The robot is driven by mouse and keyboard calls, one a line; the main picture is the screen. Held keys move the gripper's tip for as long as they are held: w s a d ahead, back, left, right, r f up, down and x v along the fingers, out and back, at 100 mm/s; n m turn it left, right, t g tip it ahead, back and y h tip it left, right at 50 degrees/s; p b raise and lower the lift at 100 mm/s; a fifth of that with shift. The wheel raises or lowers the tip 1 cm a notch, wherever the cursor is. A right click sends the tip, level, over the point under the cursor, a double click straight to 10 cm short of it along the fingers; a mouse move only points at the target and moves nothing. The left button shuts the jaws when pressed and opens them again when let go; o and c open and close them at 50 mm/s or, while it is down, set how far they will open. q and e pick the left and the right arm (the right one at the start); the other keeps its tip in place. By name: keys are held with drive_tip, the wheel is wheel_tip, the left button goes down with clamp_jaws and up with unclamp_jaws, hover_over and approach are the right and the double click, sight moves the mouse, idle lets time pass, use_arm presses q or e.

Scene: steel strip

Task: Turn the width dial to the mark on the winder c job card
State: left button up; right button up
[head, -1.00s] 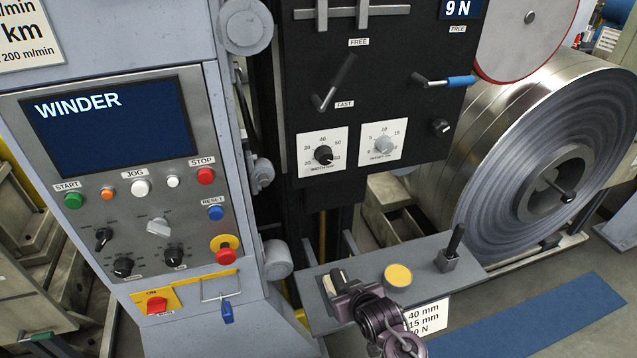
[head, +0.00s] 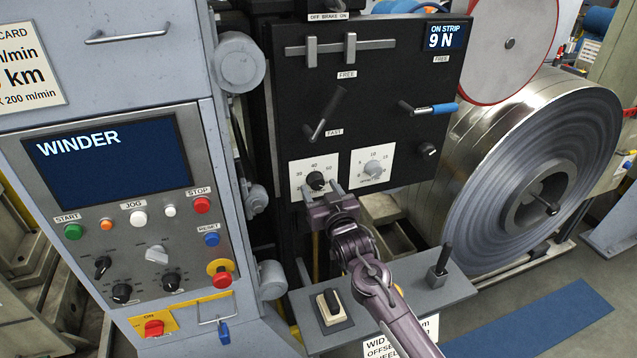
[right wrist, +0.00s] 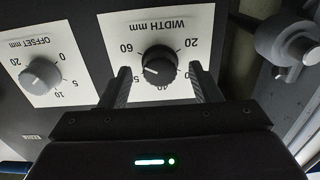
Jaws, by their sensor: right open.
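The width dial (head: 316,181) is a black knob on a white scale plate on the dark panel. In the right wrist view the same dial (right wrist: 160,70) appears upside down; its white line seems to point toward the 60 side, but the exact reading is unclear. My right gripper (head: 330,195) is just in front of the dial. Its open fingers (right wrist: 160,78) stand on either side of the knob, with gaps showing. A white card (head: 376,347) with width and offset lines is at the bottom, partly behind my right arm. My left gripper is out of view.
The grey offset dial (head: 372,168) sits right beside the width plate. A levered switch (head: 332,306) and an upright black handle (head: 444,260) stand on the ledge below. The winder console (head: 110,150) is left, the steel coil (head: 540,170) right.

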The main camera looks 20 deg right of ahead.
drive_tip(key=shift+w, duration=0.9)
drive_tip(key=c, duration=1)
